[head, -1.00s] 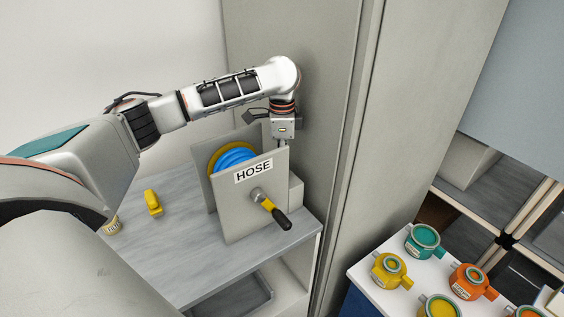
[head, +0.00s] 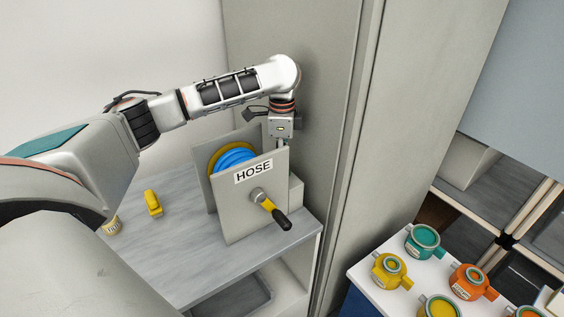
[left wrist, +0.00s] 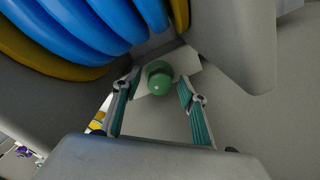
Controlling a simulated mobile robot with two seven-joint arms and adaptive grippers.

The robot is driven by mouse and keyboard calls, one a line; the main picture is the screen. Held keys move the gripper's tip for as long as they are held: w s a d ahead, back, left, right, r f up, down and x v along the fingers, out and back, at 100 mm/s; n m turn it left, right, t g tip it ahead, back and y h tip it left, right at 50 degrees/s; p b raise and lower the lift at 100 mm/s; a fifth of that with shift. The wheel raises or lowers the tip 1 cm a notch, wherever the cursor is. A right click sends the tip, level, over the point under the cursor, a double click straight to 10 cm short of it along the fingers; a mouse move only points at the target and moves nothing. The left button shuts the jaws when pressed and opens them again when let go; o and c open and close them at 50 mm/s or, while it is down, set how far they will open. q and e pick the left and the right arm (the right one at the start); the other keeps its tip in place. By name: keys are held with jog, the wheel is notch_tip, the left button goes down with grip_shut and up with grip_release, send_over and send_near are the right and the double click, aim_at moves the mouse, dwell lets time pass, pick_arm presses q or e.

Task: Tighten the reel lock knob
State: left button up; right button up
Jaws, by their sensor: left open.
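The hose reel stands on the grey bench, with a front plate (head: 238,208) labelled HOSE, a blue hose (head: 233,157) and a crank with a black handle (head: 281,219). The left wrist view shows a green round knob (left wrist: 159,78) on a small stem beside the blue hose (left wrist: 85,30). My left gripper (left wrist: 159,77) is open, with one teal-padded finger on each side of the knob in the picture. I see no clear contact. In the head view my left gripper (head: 281,141) points down behind the front plate, which hides its fingertips and the knob. My right gripper is not in view.
A yellow object (head: 153,203) and a small yellow-labelled container (head: 112,226) are on the bench left of the reel. A tall grey cabinet wall (head: 325,90) stands close behind my left wrist. A white table (head: 365,272) at lower right holds several coloured fittings.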

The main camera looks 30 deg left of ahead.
pick_arm(q)
notch_tip(320, 180, up, 12)
jog(key=shift+f, duration=0.15)
dwell(0.7)
